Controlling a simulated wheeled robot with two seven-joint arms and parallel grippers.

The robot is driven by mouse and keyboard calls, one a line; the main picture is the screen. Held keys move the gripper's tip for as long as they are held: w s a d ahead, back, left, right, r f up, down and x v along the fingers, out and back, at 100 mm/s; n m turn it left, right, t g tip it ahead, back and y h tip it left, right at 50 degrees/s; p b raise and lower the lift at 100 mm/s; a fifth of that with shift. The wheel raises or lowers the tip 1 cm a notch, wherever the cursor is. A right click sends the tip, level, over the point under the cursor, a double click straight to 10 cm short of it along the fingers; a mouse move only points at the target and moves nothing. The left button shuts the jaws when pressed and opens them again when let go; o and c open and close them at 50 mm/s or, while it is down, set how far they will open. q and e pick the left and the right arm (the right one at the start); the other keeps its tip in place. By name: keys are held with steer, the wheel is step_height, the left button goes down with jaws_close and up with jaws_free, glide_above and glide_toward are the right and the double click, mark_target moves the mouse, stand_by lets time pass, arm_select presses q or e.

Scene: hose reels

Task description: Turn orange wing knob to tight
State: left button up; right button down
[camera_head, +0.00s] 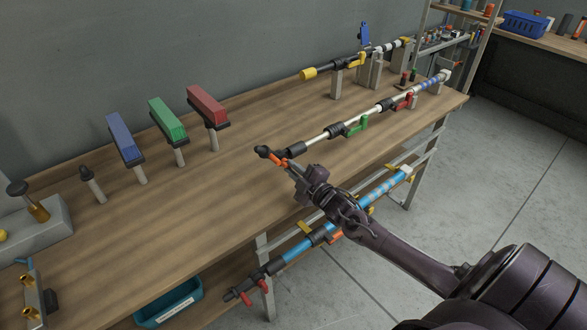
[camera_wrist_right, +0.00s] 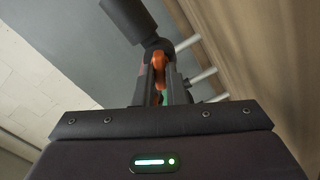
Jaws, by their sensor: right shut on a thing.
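In the right wrist view the orange knob (camera_wrist_right: 160,63) shows between the two dark fingers of the right gripper (camera_wrist_right: 158,85), with a dark cylindrical part (camera_wrist_right: 128,20) just beyond. The fingers hide part of the knob, and I cannot read its angle. My left gripper is not in view.
A white hose bar with a green lever (camera_head: 357,126) and a red lever (camera_head: 405,101) runs along the bench. Blue, green and red blocks (camera_head: 207,105) stand on posts behind. A blue pipe (camera_head: 300,245) lies below the front edge. A teal bin (camera_head: 170,305) sits lower down.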

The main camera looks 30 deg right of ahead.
steer(key=m+p, duration=0.1)
steer(key=m, duration=0.5)
steer(key=m+p, duration=0.1)
steer(key=m, duration=0.5)
steer(key=shift+f, duration=0.1)
stand_by(0.4)
steer(key=c, duration=1.5)
jaws_free()
steer(key=shift+s+d+b, duration=0.15)
steer(key=shift+s+b, duration=0.1)
steer(key=shift+s, duration=1.75)
steer(key=shift+s+d+b, duration=0.15)
steer(key=shift+s+b, duration=0.1)
steer(key=shift+s, duration=1.7)
